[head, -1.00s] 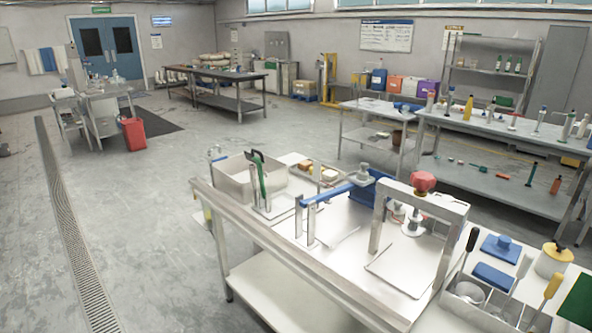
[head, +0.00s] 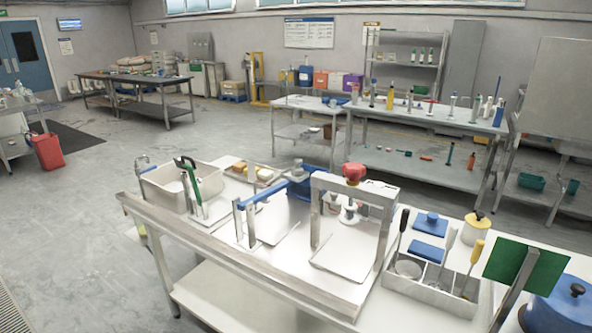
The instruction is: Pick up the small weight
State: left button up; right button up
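I cannot make out for certain which object is the small weight. Several small items on the near steel workbench (head: 215,262) are too small to tell apart. Among them, a small grey object (head: 297,167) is on or just behind a blue part near the bench's back edge. Small pale items sit behind the metal press frame (head: 318,208), partly hidden by it. Neither of my grippers shows in the head view.
The near bench holds a grey bin (head: 165,185), a red-knobbed press (head: 354,173), a tool caddy (head: 420,287), a yellow-lidded jar (head: 476,228), a green panel (head: 525,266) and a blue pot (head: 565,305). Open floor (head: 75,215) lies to the left.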

aim_at(297, 171)
jog(key=i+j+z, duration=0.1)
jog(key=z, duration=0.25)
jog(key=i+j+z, duration=0.1)
jog(key=z, duration=0.25)
jog(key=i+j+z, duration=0.15)
jog(key=z, duration=0.25)
